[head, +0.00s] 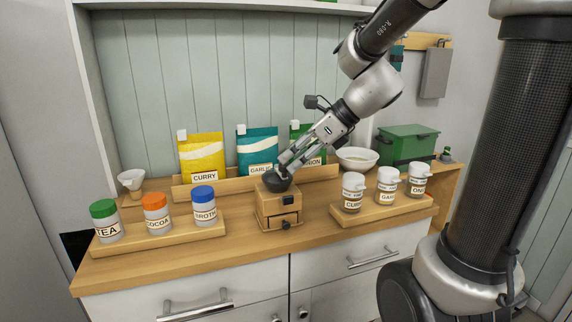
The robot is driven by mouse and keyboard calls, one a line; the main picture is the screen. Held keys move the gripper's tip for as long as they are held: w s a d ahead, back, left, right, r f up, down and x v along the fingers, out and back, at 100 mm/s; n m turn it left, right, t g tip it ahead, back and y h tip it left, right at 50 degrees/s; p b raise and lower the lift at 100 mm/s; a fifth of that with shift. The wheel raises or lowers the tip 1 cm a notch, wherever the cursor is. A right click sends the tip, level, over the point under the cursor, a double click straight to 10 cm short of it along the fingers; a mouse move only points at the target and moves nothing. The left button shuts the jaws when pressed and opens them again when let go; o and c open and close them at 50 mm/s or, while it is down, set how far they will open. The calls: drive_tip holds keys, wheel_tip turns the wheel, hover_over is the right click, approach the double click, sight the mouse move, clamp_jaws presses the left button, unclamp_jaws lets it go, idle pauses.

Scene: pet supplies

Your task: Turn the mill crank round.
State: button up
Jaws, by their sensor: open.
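The mill (265,206) is a small wooden box with a dark bowl-shaped top (277,183), standing at the middle of the counter. A small drawer with a dark knob (286,225) shows low on its front. My gripper (281,166) reaches down from the upper right, its fingertips at the top of the mill. It is open. The crank cannot be made out clearly; the fingers cover that spot. I cannot tell whether the fingers touch the crank or the bowl.
Jars labelled tea (105,222), cocoa (157,216) and broth (204,208) stand on a tray at left. Several white-lidded jars (353,194) stand on a right-hand tray. Curry (203,154) and garlic bags (257,146) stand behind. A white bowl (357,160) and green box (407,147) are back right.

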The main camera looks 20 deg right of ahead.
sight(287, 163)
drive_tip(key=shift+x, duration=1.85)
drive_tip(key=shift+c, duration=0.5)
clamp_jaws()
